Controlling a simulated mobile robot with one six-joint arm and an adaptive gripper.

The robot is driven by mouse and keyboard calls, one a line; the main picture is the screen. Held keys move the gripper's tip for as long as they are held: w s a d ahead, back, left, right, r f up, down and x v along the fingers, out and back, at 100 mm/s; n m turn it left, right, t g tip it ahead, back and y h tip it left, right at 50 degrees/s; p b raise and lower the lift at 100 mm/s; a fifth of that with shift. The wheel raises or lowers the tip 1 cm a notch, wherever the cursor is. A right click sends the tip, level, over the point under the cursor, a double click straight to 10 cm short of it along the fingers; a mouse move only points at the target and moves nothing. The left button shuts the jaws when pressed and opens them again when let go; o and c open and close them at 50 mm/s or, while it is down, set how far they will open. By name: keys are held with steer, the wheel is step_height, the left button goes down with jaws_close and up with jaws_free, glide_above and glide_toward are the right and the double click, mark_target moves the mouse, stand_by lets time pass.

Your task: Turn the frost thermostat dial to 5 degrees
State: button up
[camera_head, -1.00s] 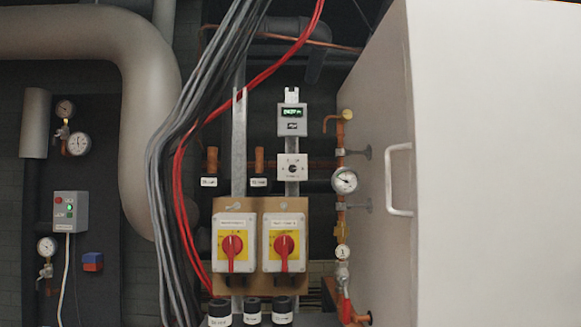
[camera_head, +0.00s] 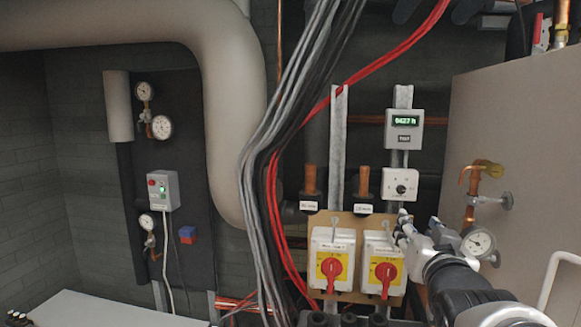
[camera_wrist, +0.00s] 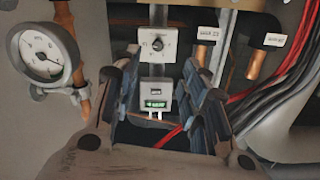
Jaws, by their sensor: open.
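The frost thermostat is most likely the small white box with a dark round dial (camera_head: 401,187), mounted on a metal strip below a grey display unit. Its dial also shows in the wrist view (camera_wrist: 157,45), where the scene looks upside down. The marks around the dial are too small to read, so its setting cannot be told. My gripper (camera_head: 404,222) is just below the box in the head view. In the wrist view my gripper (camera_wrist: 160,72) is open and empty, its fingers on either side of the strip. I see no contact with the dial.
The display unit (camera_head: 403,130) has a lit green screen. Two red rotary switches (camera_head: 331,270) sit below, left of my arm. A gauge (camera_head: 479,242) and copper pipework are to the right. Grey cables (camera_head: 262,170) and red cables (camera_head: 290,230) hang to the left.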

mark_target(401, 191)
steer(key=p+x, duration=0.1)
steer(key=x, duration=0.5)
steer(key=r+p+x, duration=0.1)
steer(key=x, duration=0.5)
steer(key=r+p+x, duration=0.1)
steer(key=p+x, duration=0.1)
steer(key=x, duration=0.3)
steer(key=shift+w+d, duration=0.3)
steer(key=shift+w, duration=0.05)
jaws_close()
